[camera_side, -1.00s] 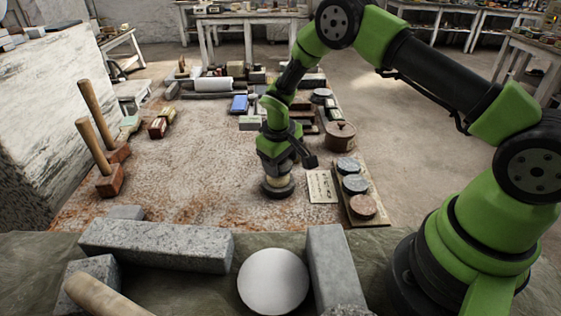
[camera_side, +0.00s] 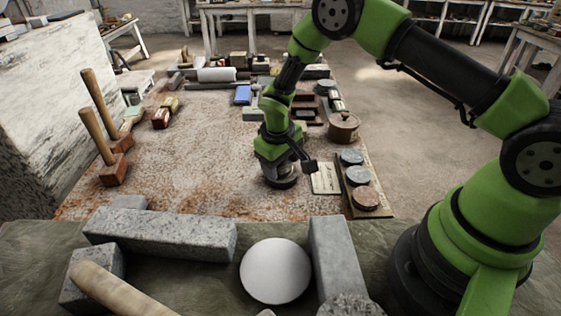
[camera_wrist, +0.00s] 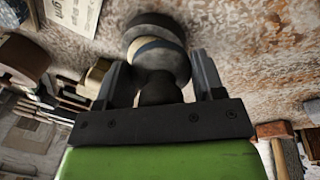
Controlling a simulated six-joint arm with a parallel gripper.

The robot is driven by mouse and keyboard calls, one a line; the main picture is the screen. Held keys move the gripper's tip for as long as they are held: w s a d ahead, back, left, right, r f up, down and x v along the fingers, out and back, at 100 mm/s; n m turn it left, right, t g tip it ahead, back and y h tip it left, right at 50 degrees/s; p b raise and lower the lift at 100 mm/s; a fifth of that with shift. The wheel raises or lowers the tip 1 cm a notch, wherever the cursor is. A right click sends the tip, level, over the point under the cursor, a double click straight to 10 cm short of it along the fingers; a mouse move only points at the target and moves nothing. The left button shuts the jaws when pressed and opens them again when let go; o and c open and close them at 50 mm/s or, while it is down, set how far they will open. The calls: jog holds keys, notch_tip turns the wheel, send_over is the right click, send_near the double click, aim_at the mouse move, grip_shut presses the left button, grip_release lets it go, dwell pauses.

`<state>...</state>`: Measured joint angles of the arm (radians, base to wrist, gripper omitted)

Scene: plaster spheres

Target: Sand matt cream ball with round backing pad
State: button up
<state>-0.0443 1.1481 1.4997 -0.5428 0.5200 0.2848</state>
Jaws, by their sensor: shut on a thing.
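The matt cream ball (camera_side: 275,271), looking nearly white, sits at the front among grey stone blocks. My gripper (camera_side: 279,168) is over the stained work surface, well behind the ball. It is shut on the round backing pad (camera_side: 281,183), a dark disc low at the surface; I cannot tell whether it touches. In the wrist view, my gripper (camera_wrist: 161,82) has one finger on each side of the pad's dark knob. The pad (camera_wrist: 158,48) shows a pale band and a grey disc there. Its underside is hidden.
Grey stone blocks (camera_side: 160,237) border the ball. Several round discs (camera_side: 357,176) lie on a board at the right, beside a paper card (camera_side: 325,178). A lidded brown pot (camera_side: 343,126) stands behind them. Mallets (camera_side: 112,168) stand at left; the surface between is clear.

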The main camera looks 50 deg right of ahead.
jog(key=shift+w+d+r, duration=0.2)
jog(key=shift+w+d, duration=0.15)
jog(key=shift+d, duration=0.4)
jog(key=shift+w+d+r, duration=0.2)
jog(key=shift+w+d, duration=0.15)
jog(key=shift+d, duration=0.35)
jog(key=shift+s+a+f, duration=0.2)
jog(key=shift+s+a, duration=0.2)
jog(key=shift+a, duration=0.4)
jog(key=shift+s+a+f, duration=0.2)
jog(key=shift+a, duration=0.2)
jog(key=shift+s+a+f, duration=0.15)
jog(key=shift+s+a, duration=0.05)
jog(key=shift+a, duration=0.2)
jog(key=shift+w+d+r, duration=0.3)
jog(key=shift+d+r, duration=0.4)
jog(key=shift+r, duration=0.25)
